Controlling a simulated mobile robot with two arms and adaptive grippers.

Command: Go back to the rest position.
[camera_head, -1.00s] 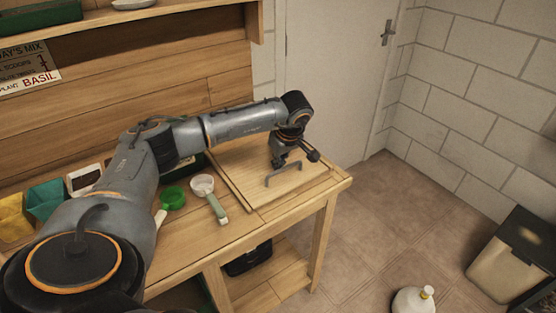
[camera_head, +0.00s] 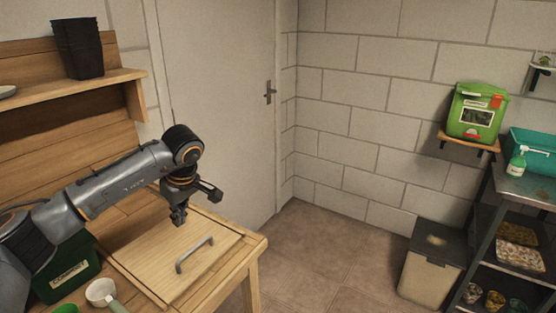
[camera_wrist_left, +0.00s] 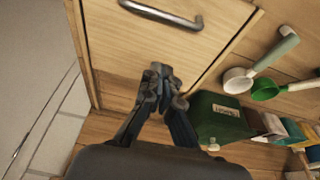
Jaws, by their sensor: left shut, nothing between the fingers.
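My left gripper (camera_head: 179,218) is shut and empty above the wooden bench. It hangs over a wooden panel (camera_head: 150,255) with a grey metal bar handle (camera_head: 195,254), a little behind the handle in the head view. In the left wrist view the closed fingertips (camera_wrist_left: 159,74) meet over the wood, apart from the handle (camera_wrist_left: 165,14). My left arm reaches in from the left, bent at the wrist. My right gripper is not in view.
A dark green box (camera_head: 72,272) and a white scoop (camera_head: 101,291) lie beside the panel, near my arm. A shelf with black pots (camera_head: 78,48) is above. A lidded bin (camera_head: 432,262) and a metal rack (camera_head: 510,185) stand right. The floor between is clear.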

